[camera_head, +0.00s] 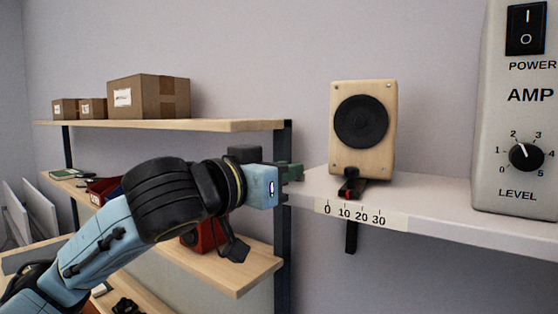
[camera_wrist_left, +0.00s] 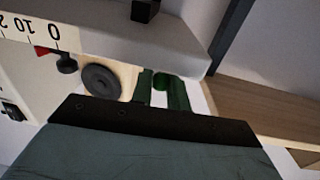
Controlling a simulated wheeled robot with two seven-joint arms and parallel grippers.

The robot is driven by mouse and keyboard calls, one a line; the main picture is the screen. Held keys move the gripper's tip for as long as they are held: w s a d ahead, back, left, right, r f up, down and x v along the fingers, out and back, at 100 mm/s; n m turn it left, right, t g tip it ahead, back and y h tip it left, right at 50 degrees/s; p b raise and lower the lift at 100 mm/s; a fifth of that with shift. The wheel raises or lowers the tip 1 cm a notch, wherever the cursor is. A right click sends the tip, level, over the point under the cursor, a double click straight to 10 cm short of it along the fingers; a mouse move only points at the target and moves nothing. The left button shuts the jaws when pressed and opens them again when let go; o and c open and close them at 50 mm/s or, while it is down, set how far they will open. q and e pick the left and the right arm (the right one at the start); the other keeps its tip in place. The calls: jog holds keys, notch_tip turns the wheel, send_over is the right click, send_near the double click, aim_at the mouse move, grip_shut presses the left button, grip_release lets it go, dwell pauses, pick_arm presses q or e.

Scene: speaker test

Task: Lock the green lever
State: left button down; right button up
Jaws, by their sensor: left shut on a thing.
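My left gripper (camera_head: 290,172) reaches in from the left to the left end of the white shelf, beside the wooden speaker. In the left wrist view its dark green fingers (camera_wrist_left: 161,92) are close together. A small brighter green piece (camera_wrist_left: 159,84), seemingly the green lever, shows between them, and the gripper is shut on it. Most of the lever is hidden by the fingers, so I cannot tell its angle or whether it is locked. My right gripper is not in view.
The speaker (camera_head: 342,153) stands on the white shelf (camera_head: 440,196), behind a black slide with a red pointer (camera_head: 348,194) and a 0–30 scale (camera_head: 362,217). A grey amp (camera_head: 500,128) stands at right. Wooden shelves (camera_head: 215,125) with cardboard boxes (camera_head: 150,97) are at left.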

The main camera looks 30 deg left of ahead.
pick_arm(q)
jog(key=shift+d+f+n+y, duration=0.1)
jog(key=shift+d+n+y, duration=0.1)
jog(key=shift+n+y, duration=0.35)
jog(key=c, duration=1.4)
grip_release()
jog(key=shift+c, duration=0.2)
jog(key=shift+s+b, duration=0.2)
jog(key=shift+b, duration=0.15)
jog(key=s+b, duration=1.1)
jog(key=s, duration=0.2)
jog(key=shift+a+b, duration=0.35)
jog(key=shift+a, duration=0.05)
